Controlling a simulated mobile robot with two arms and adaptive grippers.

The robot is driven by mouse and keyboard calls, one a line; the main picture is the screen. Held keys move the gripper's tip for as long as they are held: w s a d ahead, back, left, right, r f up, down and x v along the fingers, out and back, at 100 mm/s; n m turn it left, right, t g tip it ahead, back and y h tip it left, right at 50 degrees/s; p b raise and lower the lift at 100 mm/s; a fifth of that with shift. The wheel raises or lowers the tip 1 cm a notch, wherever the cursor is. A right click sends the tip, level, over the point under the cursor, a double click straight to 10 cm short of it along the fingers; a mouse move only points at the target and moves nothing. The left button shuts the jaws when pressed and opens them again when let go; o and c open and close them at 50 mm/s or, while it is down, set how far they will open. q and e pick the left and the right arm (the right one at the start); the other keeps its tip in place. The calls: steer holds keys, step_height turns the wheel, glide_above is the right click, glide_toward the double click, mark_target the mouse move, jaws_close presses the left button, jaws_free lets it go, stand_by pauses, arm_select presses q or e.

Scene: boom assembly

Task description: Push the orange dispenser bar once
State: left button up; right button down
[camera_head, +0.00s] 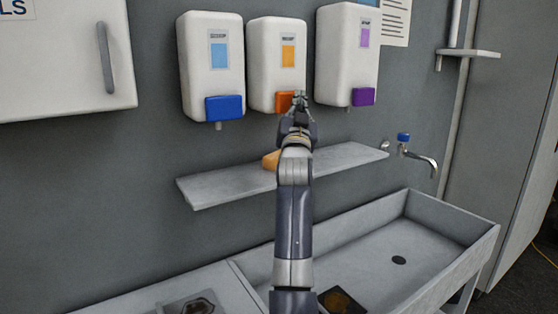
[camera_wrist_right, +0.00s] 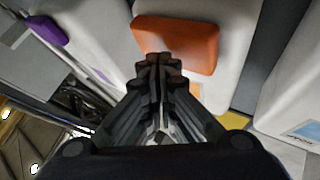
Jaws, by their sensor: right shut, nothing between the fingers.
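The orange dispenser bar (camera_head: 284,101) is on the front of the middle white dispenser (camera_head: 262,72), low on its body. My right gripper (camera_head: 298,98) is shut and empty. Its fingertips are in front of the bar and hide the bar's right part in the head view. In the right wrist view the orange bar (camera_wrist_right: 178,42) is just beyond the shut fingertips (camera_wrist_right: 158,60), very near them. I cannot tell whether they touch. My left gripper is not in view.
Dispensers with a blue bar (camera_head: 223,107) and a purple bar (camera_head: 362,97) hang on either side. A grey shelf (camera_head: 345,155) below holds an orange-tan object (camera_head: 270,160). A sink (camera_head: 430,262) with a tap (camera_head: 420,156) is lower right. A cabinet (camera_head: 55,60) hangs at left.

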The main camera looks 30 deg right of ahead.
steer(key=shift+s, duration=0.15)
steer(key=s+p, duration=0.1)
steer(key=s, duration=0.5)
steer(key=shift+d+p, duration=0.25)
steer(key=shift+p, duration=0.05)
stand_by(0.9)
